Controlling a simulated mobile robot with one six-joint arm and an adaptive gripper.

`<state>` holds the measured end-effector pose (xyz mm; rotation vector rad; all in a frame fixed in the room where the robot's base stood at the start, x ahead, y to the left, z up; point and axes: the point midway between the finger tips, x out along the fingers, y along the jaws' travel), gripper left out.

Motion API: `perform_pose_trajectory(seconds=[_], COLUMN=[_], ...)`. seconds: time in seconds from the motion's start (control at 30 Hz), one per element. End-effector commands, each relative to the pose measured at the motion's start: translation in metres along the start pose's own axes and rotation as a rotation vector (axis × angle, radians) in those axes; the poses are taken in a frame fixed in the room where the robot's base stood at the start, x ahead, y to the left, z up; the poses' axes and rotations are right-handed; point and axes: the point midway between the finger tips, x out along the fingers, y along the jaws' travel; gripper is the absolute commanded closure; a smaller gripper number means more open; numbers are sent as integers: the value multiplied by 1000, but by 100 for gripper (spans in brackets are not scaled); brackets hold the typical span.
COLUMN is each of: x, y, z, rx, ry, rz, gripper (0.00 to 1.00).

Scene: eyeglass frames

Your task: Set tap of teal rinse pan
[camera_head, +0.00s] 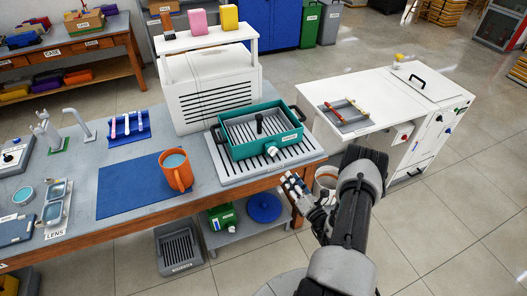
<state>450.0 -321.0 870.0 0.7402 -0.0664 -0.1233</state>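The teal rinse pan (235,149) sits on a grey slatted drain board (228,170) at the right end of the workbench. It has dark handles at its ends, and a black upright knob (259,124) stands inside it. A small white tap (272,151) sticks out low on its front wall; its setting is too small to tell. My gripper (291,184) is in front of the pan, below and right of the tap, by the bench's front edge. It appears apart from the tap. Its fingers are small and seen at an angle, so their opening is unclear.
An orange mug (177,176) with bluish liquid stands on a blue mat (125,195), left of the pan. A white slotted machine (210,88) stands behind the pan. A white cabinet (375,95) stands at right. A bucket (326,180) is partly hidden by my arm.

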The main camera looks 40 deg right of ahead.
Motion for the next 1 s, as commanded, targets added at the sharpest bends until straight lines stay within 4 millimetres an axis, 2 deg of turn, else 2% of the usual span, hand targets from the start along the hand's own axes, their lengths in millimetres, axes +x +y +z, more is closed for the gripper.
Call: perform_pose_trajectory(seconds=[0.03, 0.1, 0.27, 0.37, 0.8, 1.0], x=[-10, -17, -13, 2, 97, 132], y=[-12, -23, -30, -30, -38, -41], z=[-3, -5, -6, -6, -2, 0], rx=[20, 36, 42, 41, 40, 41], ry=[-24, -47, -60, -57, -57, -57], rz=[-37, -69, -85, -82, -81, -81], gripper=[69, 69, 69, 69, 69, 69])
